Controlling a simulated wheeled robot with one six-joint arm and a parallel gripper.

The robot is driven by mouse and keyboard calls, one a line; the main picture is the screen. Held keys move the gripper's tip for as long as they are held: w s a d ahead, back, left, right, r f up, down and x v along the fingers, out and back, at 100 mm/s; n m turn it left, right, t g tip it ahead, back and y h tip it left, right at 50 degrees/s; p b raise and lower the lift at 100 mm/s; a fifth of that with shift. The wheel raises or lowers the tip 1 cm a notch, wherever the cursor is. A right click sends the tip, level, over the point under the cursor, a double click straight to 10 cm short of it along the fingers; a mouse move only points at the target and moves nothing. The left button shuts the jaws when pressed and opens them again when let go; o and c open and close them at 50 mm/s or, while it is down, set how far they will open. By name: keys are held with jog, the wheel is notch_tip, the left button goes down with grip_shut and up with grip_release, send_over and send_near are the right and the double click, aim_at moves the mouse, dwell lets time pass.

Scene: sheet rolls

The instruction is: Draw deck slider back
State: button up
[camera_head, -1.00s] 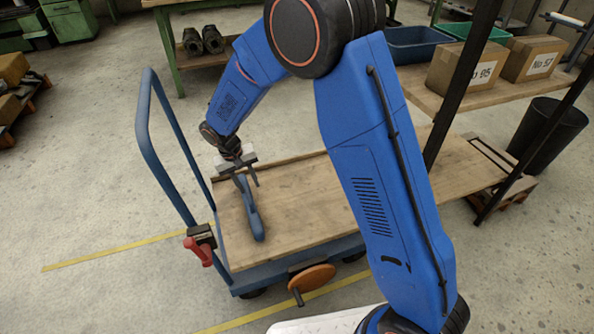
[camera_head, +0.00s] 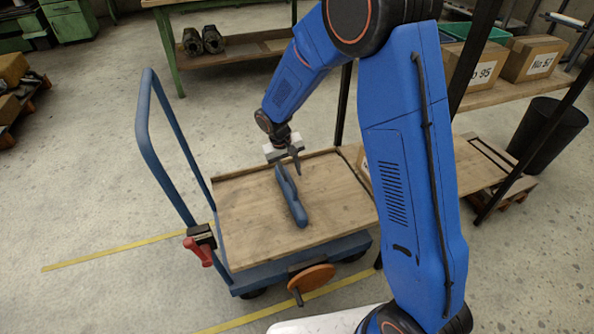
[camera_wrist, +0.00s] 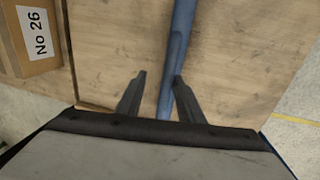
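The deck slider is a long blue bar (camera_head: 290,197) lying across the wooden deck (camera_head: 245,225) of the blue trolley, near the deck's middle. My gripper (camera_head: 285,166) is over the bar's far end, pointing down. In the wrist view, my two fingers (camera_wrist: 158,82) stand apart with the blue bar (camera_wrist: 178,45) between them. The bar lies against or very near the right finger, with a clear gap to the left finger. I cannot tell if they touch. The bar's lower end is partly hidden by the right finger.
The trolley's tall blue handle (camera_head: 146,125) rises at the left, with a red lever (camera_head: 197,250) below it. A box marked No 26 (camera_wrist: 30,35) is beside the deck. A shelf with boxes (camera_head: 530,60) stands right. An orange wheel (camera_head: 312,280) is on the front side.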

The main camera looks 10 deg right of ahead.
jog(key=shift+w+d, duration=0.25)
jog(key=shift+d, duration=0.95)
notch_tip(320, 180, up, 20)
send_over(286, 189)
jog(key=shift+w+d+f, duration=0.15)
jog(key=shift+w+d, duration=0.15)
jog(key=shift+w, duration=0.1)
dwell(1.7)
jog(key=shift+f, duration=0.1)
notch_tip(286, 189, down, 20)
jog(key=d, duration=0.2)
jog(key=shift+d+r, duration=0.25)
jog(key=shift+d, duration=0.15)
dwell(0.4)
grip_shut()
